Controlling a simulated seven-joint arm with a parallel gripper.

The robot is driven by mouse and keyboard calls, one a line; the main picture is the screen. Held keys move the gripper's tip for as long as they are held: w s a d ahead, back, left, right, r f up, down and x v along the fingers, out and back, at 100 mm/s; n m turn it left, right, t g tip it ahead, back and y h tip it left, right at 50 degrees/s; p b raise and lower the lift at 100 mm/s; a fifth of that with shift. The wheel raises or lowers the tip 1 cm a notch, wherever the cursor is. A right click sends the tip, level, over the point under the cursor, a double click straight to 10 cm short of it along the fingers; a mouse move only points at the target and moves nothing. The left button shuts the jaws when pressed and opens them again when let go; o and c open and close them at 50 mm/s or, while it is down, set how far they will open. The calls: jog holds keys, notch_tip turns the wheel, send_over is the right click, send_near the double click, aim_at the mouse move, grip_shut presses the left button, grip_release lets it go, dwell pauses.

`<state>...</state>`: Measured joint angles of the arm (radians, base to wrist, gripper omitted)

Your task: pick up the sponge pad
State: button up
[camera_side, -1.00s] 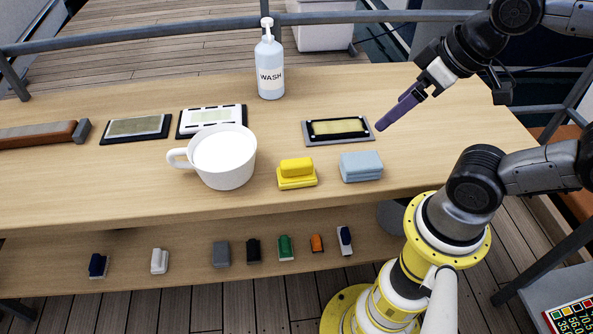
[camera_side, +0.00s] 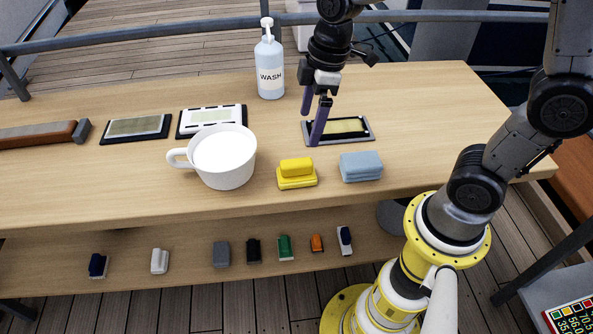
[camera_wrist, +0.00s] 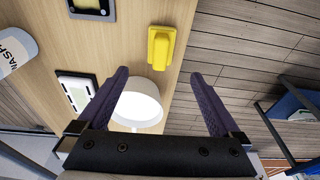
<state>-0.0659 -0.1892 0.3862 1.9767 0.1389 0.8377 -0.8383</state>
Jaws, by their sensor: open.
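A yellow block on a wider yellow base (camera_side: 296,172) sits near the front edge of the table, right of the mug. A light blue, layered soft-looking block (camera_side: 361,167) lies just right of it. I cannot tell for sure which of the two is the sponge pad. My gripper (camera_side: 311,128) is open and empty, pointing down above the table behind the yellow block, by the framed plate. In the wrist view the yellow block (camera_wrist: 161,48) shows beyond the open fingers (camera_wrist: 159,75), untouched. The blue block is not visible there.
A white mug (camera_side: 224,158) stands left of the yellow block. A wash bottle (camera_side: 270,68) stands behind. A dark-framed plate (camera_side: 362,133) lies below my gripper. More flat plates (camera_side: 135,127) lie left. Several small blocks (camera_side: 285,247) rest on the lower shelf. The table's right side is clear.

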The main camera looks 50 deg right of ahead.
aim_at(298, 161)
jog(key=shift+g, duration=0.3)
jog(key=f, duration=0.5)
jog(key=a+f, duration=0.1)
jog(key=f, duration=0.2)
jog(key=shift+w+f, duration=0.35)
jog(key=shift+w+a+f, duration=0.2)
jog(key=shift+w+f, duration=0.05)
jog(key=shift+f, duration=0.7)
jog(key=shift+w+a+f, duration=0.15)
jog(key=shift+w+f, duration=0.05)
jog(key=shift+f, duration=0.7)
jog(key=shift+w+a+f, duration=0.2)
jog(key=shift+w+f, duration=0.05)
jog(key=shift+f, duration=0.7)
jog(key=c, duration=1.4)
